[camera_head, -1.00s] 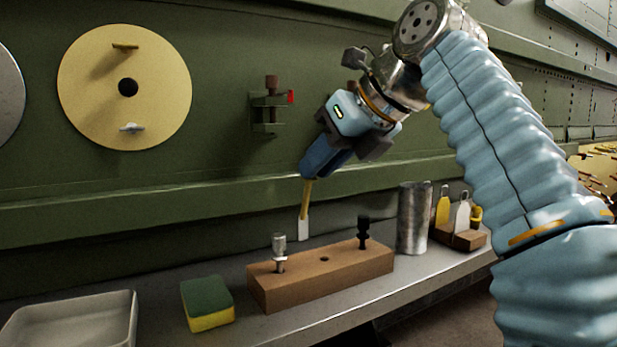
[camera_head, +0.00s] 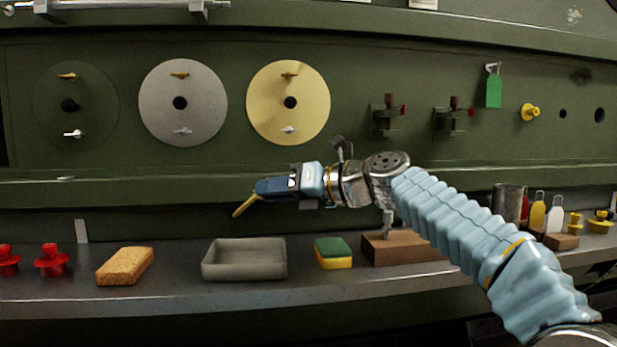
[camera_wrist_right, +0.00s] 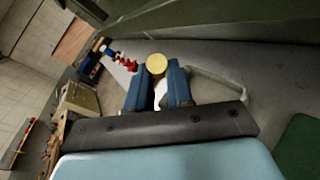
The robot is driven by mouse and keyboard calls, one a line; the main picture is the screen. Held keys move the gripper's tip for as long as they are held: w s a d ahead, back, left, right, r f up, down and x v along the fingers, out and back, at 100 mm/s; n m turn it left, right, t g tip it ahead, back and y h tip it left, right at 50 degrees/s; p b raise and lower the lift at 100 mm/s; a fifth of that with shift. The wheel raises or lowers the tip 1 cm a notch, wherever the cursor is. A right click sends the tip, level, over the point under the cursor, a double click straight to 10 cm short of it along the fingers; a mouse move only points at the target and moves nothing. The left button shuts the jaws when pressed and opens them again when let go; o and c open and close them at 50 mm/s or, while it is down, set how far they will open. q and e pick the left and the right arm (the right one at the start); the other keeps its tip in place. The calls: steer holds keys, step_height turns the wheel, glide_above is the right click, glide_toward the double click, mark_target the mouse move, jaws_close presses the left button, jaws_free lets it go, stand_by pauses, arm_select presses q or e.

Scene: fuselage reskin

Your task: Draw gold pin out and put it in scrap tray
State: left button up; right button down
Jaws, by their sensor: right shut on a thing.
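My right gripper (camera_head: 262,191) is shut on a slim gold pin (camera_head: 245,206). The pin sticks out of the fingertips, pointing down and left. In the right wrist view its round end (camera_wrist_right: 157,65) shows between the blue fingers (camera_wrist_right: 158,88). The gripper is above the grey scrap tray (camera_head: 244,278), with a clear gap between the pin and the tray. The tray stands on the shelf and looks empty from here; part of its pale rim shows in the wrist view (camera_wrist_right: 217,84). My left gripper is not in view.
A tan sponge (camera_head: 125,266) lies left of the tray, a green-yellow sponge (camera_head: 334,253) and a wooden block (camera_head: 410,250) right of it. Red knobbed parts (camera_head: 51,261) stand far left. A gold disc (camera_head: 310,112) and grey disc (camera_head: 203,112) are on the green wall.

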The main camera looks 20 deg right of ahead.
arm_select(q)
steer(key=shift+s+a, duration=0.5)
arm_select(e)
steer(key=shift+w+a+f+y, duration=0.15)
steer(key=shift+a+f+y, duration=0.05)
steer(key=shift+a, duration=0.45)
steer(key=shift+w+a+f+y, duration=0.1)
steer(key=shift+a+f+y, duration=0.1)
steer(key=shift+a, duration=0.45)
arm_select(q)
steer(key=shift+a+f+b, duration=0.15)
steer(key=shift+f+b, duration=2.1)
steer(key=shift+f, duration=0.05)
arm_select(e)
steer(key=shift+f, duration=3.9)
steer(key=c, duration=0.9)
jaws_free()
steer(key=shift+s+d, duration=0.1)
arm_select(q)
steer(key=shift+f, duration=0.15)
arm_select(e)
steer(key=v, duration=1.3)
steer(key=shift+s+d+r, duration=0.1)
steer(key=shift+s+d, duration=0.05)
steer(key=shift+s, duration=0.1)
